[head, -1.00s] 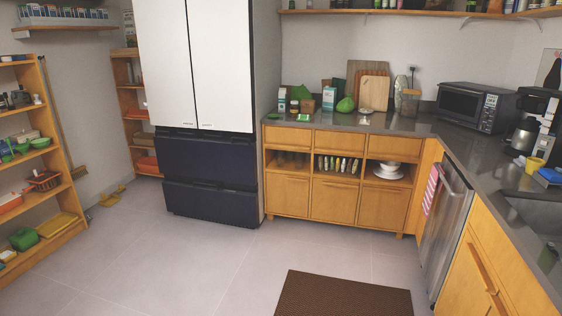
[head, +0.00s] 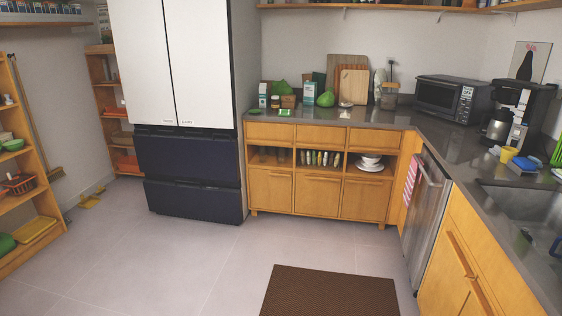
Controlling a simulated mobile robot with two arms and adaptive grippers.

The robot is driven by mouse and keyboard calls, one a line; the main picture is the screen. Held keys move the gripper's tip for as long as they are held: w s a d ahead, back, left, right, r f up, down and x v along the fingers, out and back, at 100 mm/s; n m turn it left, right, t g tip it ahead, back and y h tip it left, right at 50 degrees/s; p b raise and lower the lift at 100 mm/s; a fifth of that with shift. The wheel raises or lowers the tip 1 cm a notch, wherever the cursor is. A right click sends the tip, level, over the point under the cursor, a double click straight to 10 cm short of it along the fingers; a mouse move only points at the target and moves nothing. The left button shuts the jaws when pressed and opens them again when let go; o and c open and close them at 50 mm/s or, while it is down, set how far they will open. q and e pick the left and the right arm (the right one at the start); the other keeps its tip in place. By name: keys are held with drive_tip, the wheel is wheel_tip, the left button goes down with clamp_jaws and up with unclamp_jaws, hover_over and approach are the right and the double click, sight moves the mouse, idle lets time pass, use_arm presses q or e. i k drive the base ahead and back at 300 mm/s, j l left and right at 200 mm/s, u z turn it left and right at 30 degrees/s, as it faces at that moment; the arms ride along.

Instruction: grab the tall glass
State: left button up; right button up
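I cannot make out a tall glass for certain in the head view. The left open cubby of the wooden base cabinet (head: 318,205) holds some dark, small shapes (head: 270,154) that may be glasses, but they are too small and shaded to tell. Neither of my grippers is in view.
A fridge (head: 190,165) stands left of the cabinet. A dishwasher (head: 426,222) is at right. A brown mat (head: 330,292) lies on clear floor.

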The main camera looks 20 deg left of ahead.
sight(262, 150)
drive_tip(key=i+j+u, duration=0.8)
drive_tip(key=i+u, duration=0.6)
drive_tip(key=i, duration=1.55)
drive_tip(key=j, duration=0.05)
